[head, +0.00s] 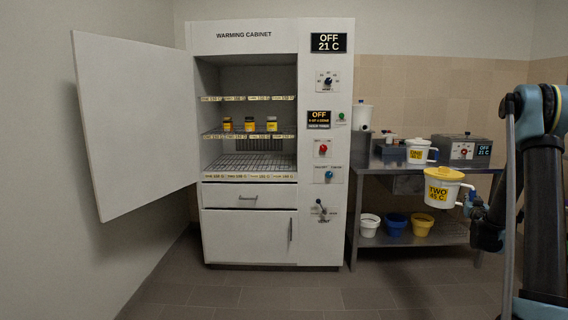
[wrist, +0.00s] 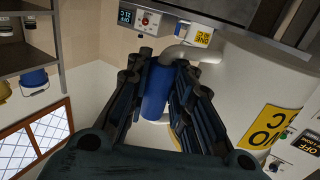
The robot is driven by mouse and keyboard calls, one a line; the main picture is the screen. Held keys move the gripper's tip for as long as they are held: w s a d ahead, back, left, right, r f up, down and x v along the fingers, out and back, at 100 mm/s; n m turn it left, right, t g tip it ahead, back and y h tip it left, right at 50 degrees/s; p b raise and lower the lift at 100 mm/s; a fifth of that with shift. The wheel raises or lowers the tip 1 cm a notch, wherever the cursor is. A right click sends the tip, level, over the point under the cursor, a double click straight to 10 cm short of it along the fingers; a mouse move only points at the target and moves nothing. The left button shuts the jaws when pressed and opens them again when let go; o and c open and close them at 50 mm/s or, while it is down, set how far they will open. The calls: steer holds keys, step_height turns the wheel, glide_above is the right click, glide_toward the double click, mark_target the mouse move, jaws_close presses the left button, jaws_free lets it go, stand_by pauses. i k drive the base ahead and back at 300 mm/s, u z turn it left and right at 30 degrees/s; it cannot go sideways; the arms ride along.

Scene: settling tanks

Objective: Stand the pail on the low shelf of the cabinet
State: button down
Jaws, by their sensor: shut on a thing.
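The white pail (head: 440,191), with a yellow lid and a yellow label reading TWO 45 C, hangs upright in front of the steel bench at the right. My gripper (head: 473,199) is shut on its side handle. In the wrist view my gripper (wrist: 160,95) closes around the handle's blue grip (wrist: 157,92), and the pail's white wall (wrist: 250,75) fills the right. The warming cabinet (head: 245,35) stands open at centre. Its low wire shelf (head: 245,163) is empty. The cabinet is well left of the pail.
The cabinet door (head: 135,125) is swung wide left. Small jars (head: 250,124) stand on the middle shelf. The bench (head: 400,168) carries another pail (head: 419,150) labelled ONE and a control box (head: 462,148). Small buckets (head: 396,225) stand below. The floor before the cabinet is clear.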

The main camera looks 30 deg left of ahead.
mark_target(257, 164)
steer(key=z, duration=0.05)
steer(key=i, duration=1.05)
steer(key=u, duration=2.45)
steer(key=i, duration=1)
steer(key=z, duration=0.05)
